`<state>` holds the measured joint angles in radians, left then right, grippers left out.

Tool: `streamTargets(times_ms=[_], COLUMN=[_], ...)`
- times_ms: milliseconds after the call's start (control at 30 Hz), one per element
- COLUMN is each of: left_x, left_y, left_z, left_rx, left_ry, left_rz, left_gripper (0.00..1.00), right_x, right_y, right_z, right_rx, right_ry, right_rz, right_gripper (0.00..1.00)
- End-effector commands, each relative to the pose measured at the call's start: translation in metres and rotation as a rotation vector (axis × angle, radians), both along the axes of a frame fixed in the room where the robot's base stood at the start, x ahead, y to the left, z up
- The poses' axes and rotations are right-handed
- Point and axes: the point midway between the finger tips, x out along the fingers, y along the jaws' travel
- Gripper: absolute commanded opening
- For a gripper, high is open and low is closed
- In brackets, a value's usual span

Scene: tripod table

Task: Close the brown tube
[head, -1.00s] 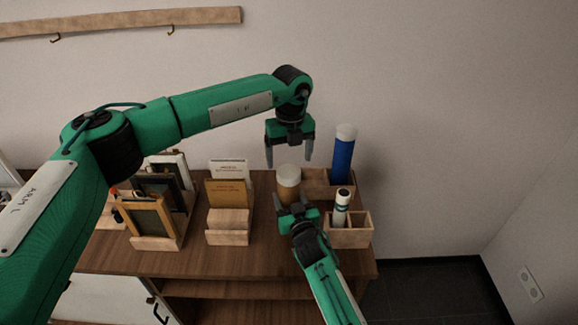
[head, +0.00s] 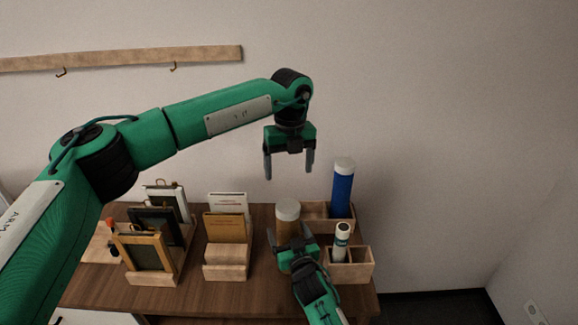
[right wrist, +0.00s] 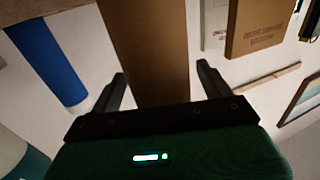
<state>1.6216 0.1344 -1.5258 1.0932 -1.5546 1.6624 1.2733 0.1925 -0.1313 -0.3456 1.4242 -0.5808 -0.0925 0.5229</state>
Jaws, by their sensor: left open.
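The brown tube (head: 287,229) stands upright on the table, with a white cap (head: 288,208) seated on its top. My left gripper (head: 289,176) is open and empty, hanging fingers down above the cap and apart from it. My right gripper (head: 290,234) is open, with one finger on each side of the tube's lower part. In the right wrist view the tube (right wrist: 150,50) runs between the fingers, with a gap showing at the right finger. The tube's foot is hidden behind my right gripper.
A blue tube (head: 343,190) with a white top stands in a wooden box (head: 314,212) right of the brown tube. A smaller white tube (head: 341,240) stands in a front box (head: 358,270). Card holders (head: 226,255) and picture frames (head: 145,252) stand to the left.

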Motion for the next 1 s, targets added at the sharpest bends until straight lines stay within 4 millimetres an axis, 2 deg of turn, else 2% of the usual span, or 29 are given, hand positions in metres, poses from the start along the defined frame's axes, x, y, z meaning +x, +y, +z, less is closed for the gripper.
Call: streamTargets(times_ms=[233,367,800,1000], left_x=[0.000,0.000,0.000,0.000], left_y=[0.000,0.000,0.000,0.000], left_z=[-0.001,-0.003,-0.018,-0.023], left_rx=[0.000,0.000,0.000,0.000], left_ry=[0.000,0.000,0.000,0.000], left_rz=[0.000,0.000,0.000,0.000], left_gripper=[0.82,0.82,0.82,0.82], right_x=[-0.002,-0.012,-0.094,-0.121], right_y=[-0.001,-0.005,-0.031,-0.039], right_z=[0.000,-0.001,-0.003,-0.002], right_rx=[0.000,-0.001,0.001,-0.001], right_ry=[-0.001,0.000,0.001,0.001], right_rz=[0.000,-0.001,0.001,0.000], right_gripper=[0.80,0.80,0.80,0.80])
